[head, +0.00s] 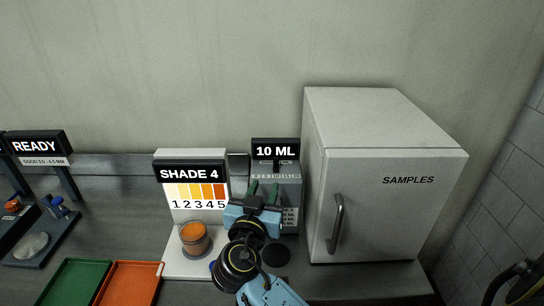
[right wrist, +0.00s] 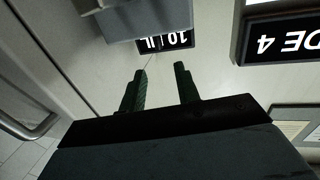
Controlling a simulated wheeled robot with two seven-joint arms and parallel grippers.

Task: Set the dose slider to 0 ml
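The dose unit (head: 290,188) is a grey box with a numbered scale on its front, left of the sample cabinet. Its black display (head: 275,151) reads 10 ML, and this display shows upside down in the right wrist view (right wrist: 166,41). I cannot clearly make out the slider knob; my gripper hides part of the unit's front. My right gripper (head: 264,189) is in front of the unit, fingers pointing towards it. In the right wrist view its two dark green fingers (right wrist: 162,85) stand apart with nothing between them.
A SHADE 4 colour chart (head: 187,208) and an orange-filled jar (head: 195,238) stand left of the unit. The white SAMPLES cabinet (head: 400,220), with a handle (head: 336,223), stands close on the right. Green (head: 75,283) and orange (head: 128,284) trays lie at front left.

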